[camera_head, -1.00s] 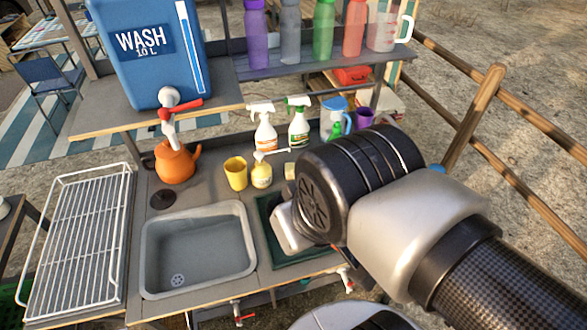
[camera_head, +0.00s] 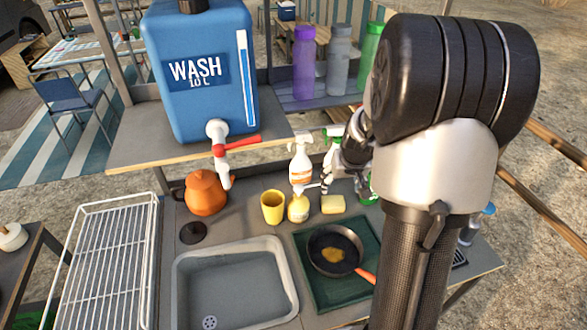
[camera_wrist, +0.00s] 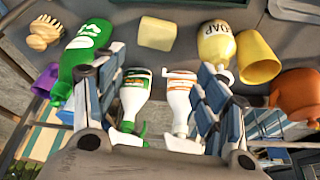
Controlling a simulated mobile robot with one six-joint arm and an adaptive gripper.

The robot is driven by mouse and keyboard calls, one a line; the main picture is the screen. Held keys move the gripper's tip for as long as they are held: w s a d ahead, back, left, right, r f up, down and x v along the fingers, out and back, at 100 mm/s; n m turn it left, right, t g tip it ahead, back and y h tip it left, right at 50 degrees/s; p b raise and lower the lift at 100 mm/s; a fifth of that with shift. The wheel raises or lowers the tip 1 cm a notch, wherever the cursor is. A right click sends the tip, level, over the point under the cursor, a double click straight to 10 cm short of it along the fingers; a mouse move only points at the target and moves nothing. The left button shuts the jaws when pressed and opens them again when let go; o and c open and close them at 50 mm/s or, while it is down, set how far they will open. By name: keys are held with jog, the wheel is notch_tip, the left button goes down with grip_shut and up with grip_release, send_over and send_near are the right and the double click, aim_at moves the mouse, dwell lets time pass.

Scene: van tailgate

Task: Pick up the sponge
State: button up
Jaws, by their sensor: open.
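The sponge (camera_head: 333,204) is a small pale yellow block on the back of the counter, right of the soap bottle (camera_head: 298,208). In the wrist view the sponge (camera_wrist: 157,33) lies alone, beyond my fingertips and roughly between their lines. My gripper (camera_wrist: 160,70) is open and empty, its two fingers spread wide. In the head view my gripper (camera_head: 345,165) is above and behind the sponge, near the spray bottles, and its fingers are partly hidden. The gripper and the sponge are apart.
A yellow cup (camera_head: 272,207) and an orange kettle (camera_head: 205,193) stand to the left. A spray bottle (camera_head: 301,163) stands behind. A green bottle (camera_wrist: 85,55) and a brush (camera_wrist: 44,32) show in the wrist view. A pan (camera_head: 336,250) lies in front.

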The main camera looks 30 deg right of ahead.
aim_at(334, 203)
jog(key=o, duration=0.4)
jog(key=b+x, duration=0.1)
jog(key=x, duration=0.3)
jog(key=b+x, duration=0.1)
jog(key=x, duration=0.3)
jog(key=b+x, duration=0.1)
jog(key=x, duration=0.3)
jog(key=shift+s+d+f, duration=0.1)
jog(key=shift+s+d, duration=0.2)
jog(key=shift+b+x, duration=1.25)
jog(key=shift+x, duration=1.9)
